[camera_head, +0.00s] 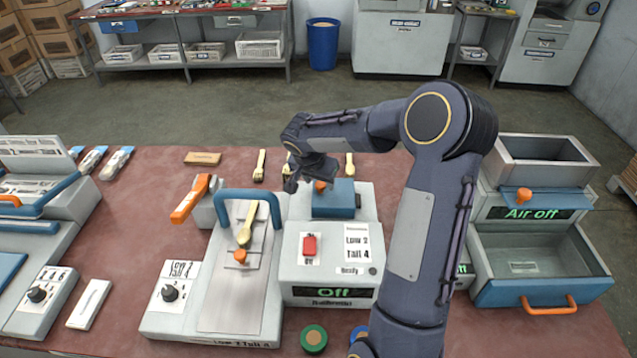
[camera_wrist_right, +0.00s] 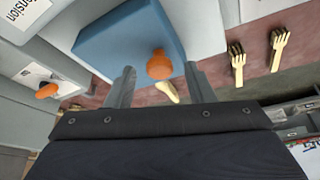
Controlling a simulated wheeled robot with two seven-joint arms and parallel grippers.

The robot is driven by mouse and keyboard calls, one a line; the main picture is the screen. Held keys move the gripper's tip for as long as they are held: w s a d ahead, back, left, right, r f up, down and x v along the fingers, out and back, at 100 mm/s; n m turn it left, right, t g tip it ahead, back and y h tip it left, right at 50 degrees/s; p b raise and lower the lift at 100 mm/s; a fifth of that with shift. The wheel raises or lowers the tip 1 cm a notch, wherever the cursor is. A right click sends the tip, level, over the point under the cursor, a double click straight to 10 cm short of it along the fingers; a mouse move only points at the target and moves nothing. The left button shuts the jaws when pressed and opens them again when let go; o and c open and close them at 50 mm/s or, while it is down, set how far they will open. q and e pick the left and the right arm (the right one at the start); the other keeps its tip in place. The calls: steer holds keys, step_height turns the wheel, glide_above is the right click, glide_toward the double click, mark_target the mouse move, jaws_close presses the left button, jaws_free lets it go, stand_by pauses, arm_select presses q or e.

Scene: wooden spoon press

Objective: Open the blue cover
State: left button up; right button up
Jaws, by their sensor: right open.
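The blue cover (camera_head: 341,205) sits on top of the grey press unit, left of my right forearm, and looks closed. An orange knob (camera_head: 320,187) stands on it, partly hidden by my right gripper (camera_head: 308,180) above. The right wrist view shows the blue cover (camera_wrist_right: 112,38) and its orange knob (camera_wrist_right: 159,66). There my right gripper (camera_wrist_right: 160,86) is open, its fingers on either side of the knob in the picture. I cannot tell whether they touch it. My left gripper is out of view.
A red button (camera_head: 309,246) and a screen reading "Off" (camera_head: 333,292) are on the press unit's front. Several wooden utensils lie behind the cover. An air unit (camera_head: 541,250) stands right.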

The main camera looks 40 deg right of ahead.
steer(key=shift+d+f, duration=0.1)
steer(key=shift+f, duration=0.15)
jaws_close()
steer(key=shift+r, duration=0.1)
